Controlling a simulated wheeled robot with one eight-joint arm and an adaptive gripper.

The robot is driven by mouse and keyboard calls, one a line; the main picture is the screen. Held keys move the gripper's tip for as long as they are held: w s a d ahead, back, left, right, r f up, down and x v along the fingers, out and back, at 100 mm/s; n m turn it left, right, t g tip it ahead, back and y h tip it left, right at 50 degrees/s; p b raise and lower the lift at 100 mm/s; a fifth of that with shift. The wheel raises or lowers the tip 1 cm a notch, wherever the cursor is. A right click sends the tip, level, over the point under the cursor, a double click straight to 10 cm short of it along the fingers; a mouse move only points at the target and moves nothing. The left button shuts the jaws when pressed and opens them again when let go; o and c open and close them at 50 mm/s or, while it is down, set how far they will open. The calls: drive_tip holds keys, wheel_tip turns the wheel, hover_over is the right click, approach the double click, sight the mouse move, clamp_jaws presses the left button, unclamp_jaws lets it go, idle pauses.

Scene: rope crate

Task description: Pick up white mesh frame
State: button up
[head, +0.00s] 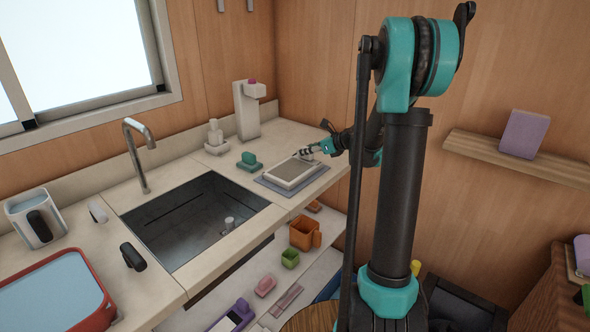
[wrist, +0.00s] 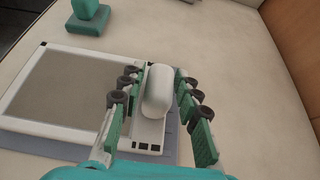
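The white mesh frame (head: 293,172) lies flat on a grey mat (head: 268,184) on the counter, right of the sink. In the wrist view the frame (wrist: 25,99) shows a white border around a grey-brown mesh. A rounded white piece (wrist: 156,92) sits at its right end; I cannot tell whether it is part of the frame. My gripper (wrist: 159,78) is over that end, with a finger on each side of the white piece. The fingers look apart, with small gaps to it. In the head view my gripper (head: 309,152) reaches the frame from the right.
A teal block (head: 249,160) stands just left of the frame, with a white dispenser (head: 247,108) behind. The sink (head: 200,220) is open to the left. The wooden wall is close behind the counter.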

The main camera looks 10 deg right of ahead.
clamp_jaws()
drive_tip(key=shift+r, duration=0.15)
wheel_tip(320, 180, up, 20)
idle(0.5)
